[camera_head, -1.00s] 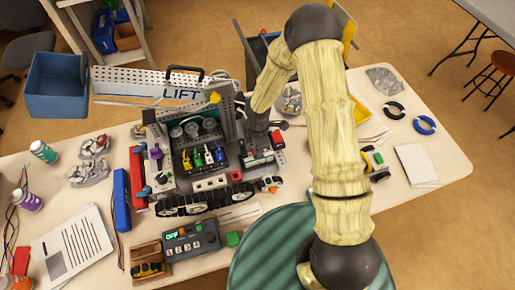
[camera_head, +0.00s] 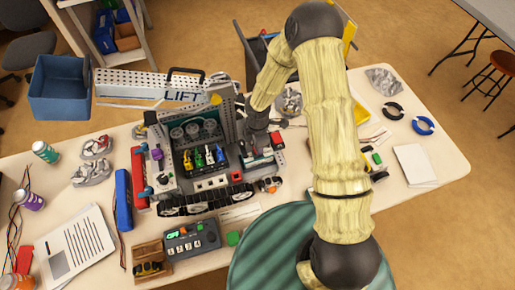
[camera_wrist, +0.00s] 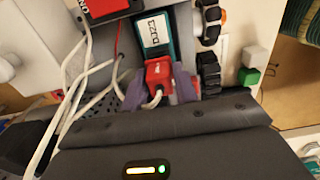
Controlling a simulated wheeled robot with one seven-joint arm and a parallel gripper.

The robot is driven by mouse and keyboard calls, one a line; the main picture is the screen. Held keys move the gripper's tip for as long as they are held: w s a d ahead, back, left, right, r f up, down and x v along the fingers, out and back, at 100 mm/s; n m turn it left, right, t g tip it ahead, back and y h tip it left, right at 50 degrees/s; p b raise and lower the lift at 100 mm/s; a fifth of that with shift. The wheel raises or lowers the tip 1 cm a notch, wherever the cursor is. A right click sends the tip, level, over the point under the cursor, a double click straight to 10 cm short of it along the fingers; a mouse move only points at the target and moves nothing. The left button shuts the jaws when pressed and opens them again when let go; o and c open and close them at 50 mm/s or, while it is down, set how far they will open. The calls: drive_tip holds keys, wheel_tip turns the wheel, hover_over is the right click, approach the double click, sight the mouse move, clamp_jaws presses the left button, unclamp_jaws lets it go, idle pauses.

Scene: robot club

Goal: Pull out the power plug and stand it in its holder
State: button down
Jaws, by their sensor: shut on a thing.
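A red power plug (camera_wrist: 158,74) with a pale cable shows in the middle of the wrist view. It sits right at the end of a teal-and-white block (camera_wrist: 155,36); I cannot tell whether it is still seated. My gripper (camera_wrist: 159,88) has its purplish fingers closed on both sides of the plug. In the head view my gripper (camera_head: 256,142) is low over the right part of the wheeled robot (camera_head: 215,181), and the plug is hidden there. I cannot make out the plug's holder for certain.
A grey control box (camera_head: 192,241) and a wooden block (camera_head: 148,258) with dark pieces stand at the table's front. A blue bin (camera_head: 60,88) and the LIFT beam (camera_head: 150,88) lie at the back left. White cables (camera_wrist: 95,75) run left of the plug. The table's right part has free room.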

drive_tip(key=shift+r+p, duration=1.15)
drive_tip(key=shift+r, duration=0.3)
idle(0.3)
drive_tip(key=shift+r+p, duration=0.85)
drive_tip(key=shift+r, duration=0.1)
